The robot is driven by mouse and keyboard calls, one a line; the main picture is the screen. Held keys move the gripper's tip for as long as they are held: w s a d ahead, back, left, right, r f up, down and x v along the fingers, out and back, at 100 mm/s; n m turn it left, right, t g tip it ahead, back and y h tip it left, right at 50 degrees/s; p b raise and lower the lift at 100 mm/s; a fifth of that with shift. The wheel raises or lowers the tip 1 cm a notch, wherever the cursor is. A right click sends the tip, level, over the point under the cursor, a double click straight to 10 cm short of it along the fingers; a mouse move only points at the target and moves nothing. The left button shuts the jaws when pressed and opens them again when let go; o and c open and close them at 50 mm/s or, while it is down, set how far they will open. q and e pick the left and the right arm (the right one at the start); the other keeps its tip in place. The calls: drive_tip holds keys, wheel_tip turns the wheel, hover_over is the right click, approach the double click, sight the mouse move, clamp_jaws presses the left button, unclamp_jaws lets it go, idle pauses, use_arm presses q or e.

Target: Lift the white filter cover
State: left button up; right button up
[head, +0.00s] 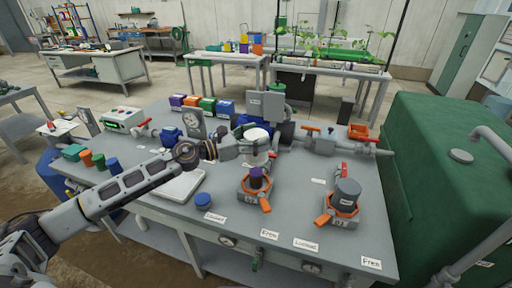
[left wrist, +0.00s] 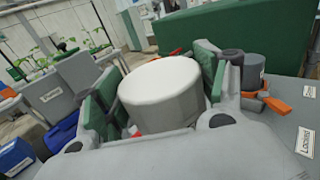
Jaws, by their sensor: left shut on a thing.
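The white filter cover (head: 257,133) is a short white cylinder above the middle of the grey skid table (head: 330,200). In the left wrist view the cover (left wrist: 164,82) sits between the green-padded fingers of my left gripper (left wrist: 155,95). My left gripper (head: 250,147) is shut on it, reaching in from the left. A white part shows just under the fingers in the head view; I cannot tell whether the cover is apart from it. My right gripper is not in view.
A purple-topped orange-ringed fitting (head: 256,180) and a grey-capped one (head: 347,192) stand in front. A blue cap (head: 203,200) and a white tray (head: 180,187) lie to the left. A green tank (head: 435,160) stands right of the table.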

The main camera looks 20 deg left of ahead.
use_arm(q)
wheel_tip(320, 180, up, 4)
drive_tip(key=shift+f+p, duration=0.25)
drive_tip(key=shift+p, duration=0.15)
drive_tip(key=shift+r, duration=0.65)
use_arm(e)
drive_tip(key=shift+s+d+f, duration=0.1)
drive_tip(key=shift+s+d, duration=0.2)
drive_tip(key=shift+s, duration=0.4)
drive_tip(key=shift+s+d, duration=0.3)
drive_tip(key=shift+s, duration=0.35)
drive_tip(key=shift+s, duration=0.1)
